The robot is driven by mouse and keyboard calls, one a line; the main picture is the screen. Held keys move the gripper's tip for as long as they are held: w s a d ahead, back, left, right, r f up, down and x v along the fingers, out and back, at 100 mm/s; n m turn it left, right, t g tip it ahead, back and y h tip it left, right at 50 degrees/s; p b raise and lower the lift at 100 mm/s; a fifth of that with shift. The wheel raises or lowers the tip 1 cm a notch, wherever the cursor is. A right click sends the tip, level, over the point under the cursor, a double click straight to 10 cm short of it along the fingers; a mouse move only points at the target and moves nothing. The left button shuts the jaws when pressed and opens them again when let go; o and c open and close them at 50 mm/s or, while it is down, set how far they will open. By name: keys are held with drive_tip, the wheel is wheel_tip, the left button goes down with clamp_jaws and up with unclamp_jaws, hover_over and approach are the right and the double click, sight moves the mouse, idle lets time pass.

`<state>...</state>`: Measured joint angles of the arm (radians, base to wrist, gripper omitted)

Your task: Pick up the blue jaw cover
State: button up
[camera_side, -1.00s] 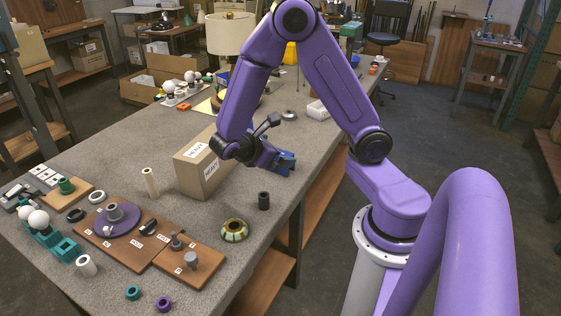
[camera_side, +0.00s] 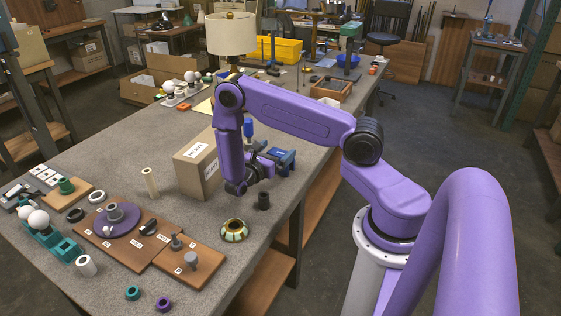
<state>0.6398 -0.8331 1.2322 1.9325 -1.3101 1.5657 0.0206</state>
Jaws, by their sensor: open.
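A dark blue vise-like block (camera_side: 285,163) sits near the right edge of the table, with a brighter blue piece at its upper left. That piece may be the blue jaw cover (camera_side: 279,153), but it is too small to tell surely. My gripper (camera_side: 268,165) is low over the table, immediately left of the block and pointing toward it. It is open, with no object visible in it. Its fingertips are small and partly hidden, so I cannot tell whether they touch the block.
A cardboard box (camera_side: 197,166) stands left of my gripper. A dark cylinder (camera_side: 263,201) and a patterned ring (camera_side: 234,231) are in front. An upright blue object (camera_side: 248,129) stands behind. Wooden boards with parts (camera_side: 190,266) lie at the front left.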

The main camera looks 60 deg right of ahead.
sight(283, 153)
drive_tip(key=shift+d+f, duration=0.1)
drive_tip(key=shift+f, duration=1.95)
drive_tip(key=d, duration=0.4)
drive_tip(key=shift+s+d+r, duration=0.1)
drive_tip(key=shift+s+d, duration=0.1)
drive_tip(key=shift+d, duration=0.2)
drive_tip(key=c, duration=0.7)
